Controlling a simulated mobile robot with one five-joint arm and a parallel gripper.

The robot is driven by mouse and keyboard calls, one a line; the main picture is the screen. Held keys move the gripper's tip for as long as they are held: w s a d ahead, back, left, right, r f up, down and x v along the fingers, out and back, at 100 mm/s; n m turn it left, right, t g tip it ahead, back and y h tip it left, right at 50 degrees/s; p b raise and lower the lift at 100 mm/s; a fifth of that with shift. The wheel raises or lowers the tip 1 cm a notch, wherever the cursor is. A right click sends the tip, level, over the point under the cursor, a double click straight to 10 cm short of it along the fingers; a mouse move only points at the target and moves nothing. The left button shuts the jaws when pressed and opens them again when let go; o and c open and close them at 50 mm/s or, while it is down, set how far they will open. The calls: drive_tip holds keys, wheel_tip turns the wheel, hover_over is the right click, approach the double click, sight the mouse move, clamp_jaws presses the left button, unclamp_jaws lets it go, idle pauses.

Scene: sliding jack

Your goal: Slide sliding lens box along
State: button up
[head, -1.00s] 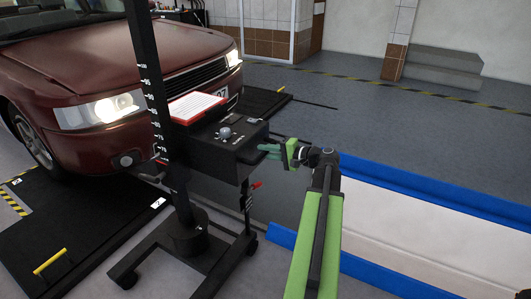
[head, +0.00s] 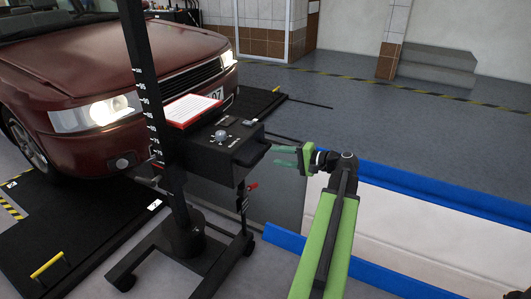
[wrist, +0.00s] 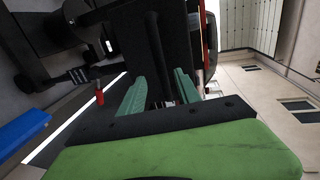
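The lens box (head: 212,160) is a black box on a dark upright post (head: 140,85) with a scale of marks. A knob and a red-edged white panel (head: 190,109) show on its top. A black handle (head: 256,155) sticks out at its right end.
A red-handled lever (head: 251,186) hangs below the box. The post stands on a black wheeled base (head: 185,262). A dark red car (head: 100,75) is behind at left, by black platforms (head: 75,240). A blue-edged white panel (head: 420,235) lies at right.

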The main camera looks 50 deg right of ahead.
drive_tip(key=p+v, duration=0.1)
drive_tip(key=v, duration=0.8)
drive_tip(key=shift+s, duration=0.3)
drive_tip(key=shift+d, duration=0.1)
